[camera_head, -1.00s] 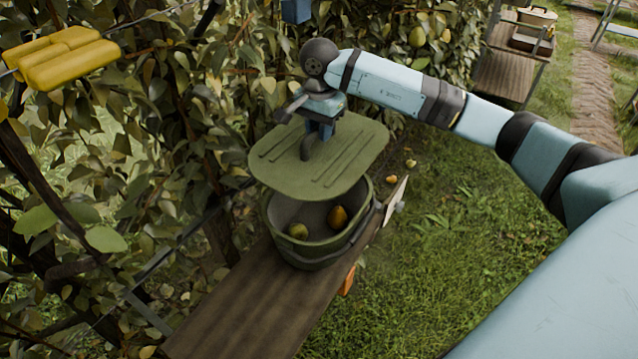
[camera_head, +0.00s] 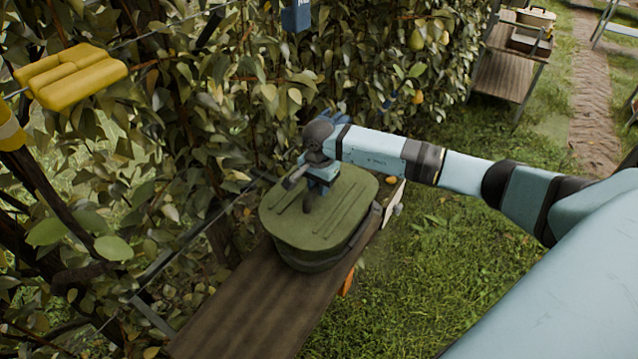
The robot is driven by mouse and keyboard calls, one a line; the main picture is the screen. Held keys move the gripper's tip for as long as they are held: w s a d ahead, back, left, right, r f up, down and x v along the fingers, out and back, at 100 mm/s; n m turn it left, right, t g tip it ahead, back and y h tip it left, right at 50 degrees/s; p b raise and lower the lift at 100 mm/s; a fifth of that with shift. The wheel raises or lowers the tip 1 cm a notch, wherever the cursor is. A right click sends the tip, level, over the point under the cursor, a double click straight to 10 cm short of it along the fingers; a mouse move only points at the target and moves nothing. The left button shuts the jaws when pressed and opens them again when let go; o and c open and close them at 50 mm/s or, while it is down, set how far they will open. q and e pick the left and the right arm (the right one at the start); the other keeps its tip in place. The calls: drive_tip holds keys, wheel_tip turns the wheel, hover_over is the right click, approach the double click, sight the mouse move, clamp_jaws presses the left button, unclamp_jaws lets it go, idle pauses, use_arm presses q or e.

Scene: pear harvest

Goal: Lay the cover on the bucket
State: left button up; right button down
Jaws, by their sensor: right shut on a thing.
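The green cover (camera_head: 345,205) lies over the top of the green bucket (camera_head: 315,258) and hides its opening and what is inside. From this angle the cover looks level and lined up with the rim; I cannot tell if it is fully seated all round. The bucket stands on a brown wooden plank (camera_head: 245,300). My right gripper (camera_head: 308,203) reaches in from the right and is shut on the cover's handle, near the middle of the cover. The handle is mostly hidden by the gripper. My left gripper is not in view.
Leafy trellised branches (camera_head: 200,130) stand close behind and left of the bucket. A yellow object (camera_head: 70,77) hangs at the upper left. Pears (camera_head: 417,40) hang at the top. Open grass (camera_head: 450,270) lies to the right. A wooden shelf (camera_head: 505,72) stands at the back right.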

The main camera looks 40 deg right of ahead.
drive_tip(key=shift+f+b, duration=0.15)
drive_tip(key=shift+b, duration=0.2)
drive_tip(key=c, duration=1)
unclamp_jaws()
drive_tip(key=shift+r+p, duration=0.4)
drive_tip(key=shift+p, duration=0.1)
drive_tip(key=shift+r+b, duration=0.35)
wheel_tip(320, 180, up, 11)
drive_tip(key=shift+r+b, duration=0.1)
drive_tip(key=shift+b, duration=1)
